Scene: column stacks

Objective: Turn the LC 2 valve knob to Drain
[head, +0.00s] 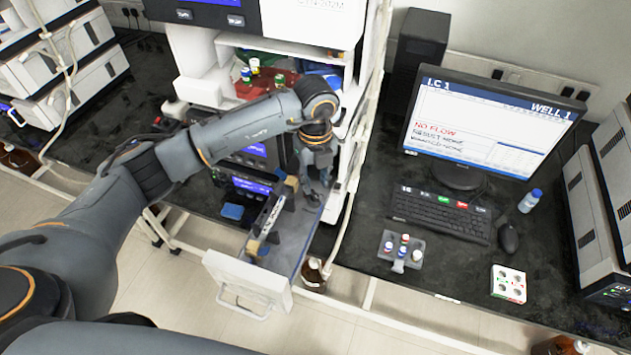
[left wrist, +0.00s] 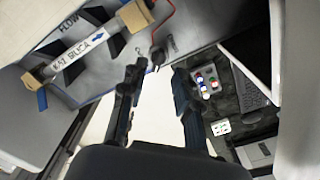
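My left gripper (head: 318,182) reaches down over the pulled-out drawer (head: 290,245) of the middle stack. In the left wrist view my left gripper (left wrist: 157,70) has its two fingers well apart with nothing between them. A small dark knob-like part (left wrist: 158,56) sits on the drawer just beyond the fingertips, beside a red tube; I cannot tell whether it touches them or where it points. No LC 2 or Drain label is readable. My right gripper is out of view.
A monitor (head: 490,115) reads LC 1, WELL 1 and NO FLOW. A keyboard (head: 440,213), mouse (head: 508,238) and grey vial rack (head: 401,251) are on the bench to the right. A brown bottle (head: 314,275) stands by the drawer. Tubing hangs along the stack's right side.

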